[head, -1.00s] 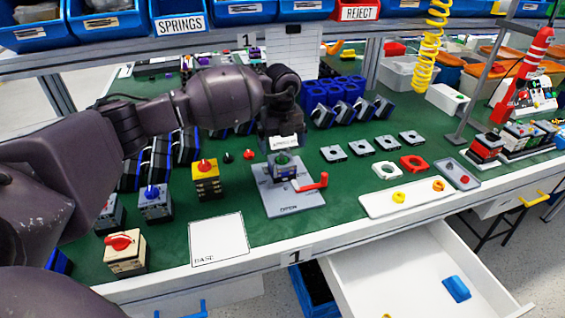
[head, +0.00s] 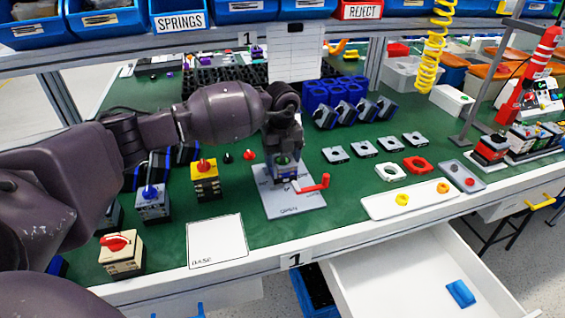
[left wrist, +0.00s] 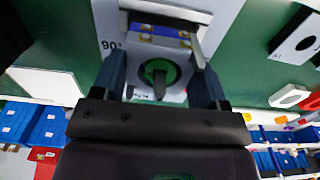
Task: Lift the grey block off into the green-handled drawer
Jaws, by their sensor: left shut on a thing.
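The grey block (head: 287,168) has a green dial on top and stands at the grey-white fixture plate (head: 295,205), beside the plate's red lever (head: 315,184). My left gripper (head: 284,152) is over the block from above, shut on it. In the left wrist view the block's green dial (left wrist: 160,72) with a dark pointer sits between the two fingers. Whether the block still touches the plate is hidden. A white drawer (head: 385,270) stands open at front right; its handle is out of view, so I cannot tell its colour. My right gripper is not in view.
A blue part (head: 460,293) lies in the open drawer. A yellow block with a red knob (head: 205,180) and a blue-knobbed block (head: 152,203) stand left of the plate. A white card (head: 217,242) lies in front.

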